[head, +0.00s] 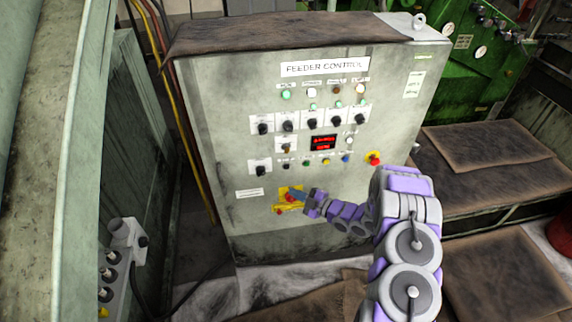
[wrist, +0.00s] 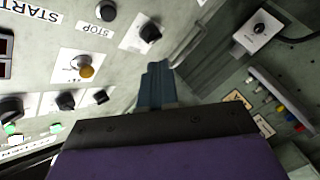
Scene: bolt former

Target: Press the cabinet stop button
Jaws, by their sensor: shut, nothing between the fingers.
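The grey cabinet (head: 235,120) stands in the middle of the head view, its front marked FEEDER CONTROL. A red button on a yellow base (head: 373,158) is at the right end of its lower button row. A red switch on a yellow plate (head: 286,196) sits lower down. My gripper (head: 298,196) is in front of this plate and partly covers it; contact cannot be told. In the wrist view, my gripper's blue fingers (wrist: 157,80) are together and empty. A black button (wrist: 106,11) stands beside a STOP label (wrist: 95,29), up and left of the fingertips.
Several knobs, lamps and a red display (head: 324,142) cover the panel. A grey box with knobs (head: 125,240) is at left, near yellow cables (head: 190,150). A green machine (head: 475,55) and brown mats (head: 490,160) are at right. A dark cable runs on the floor.

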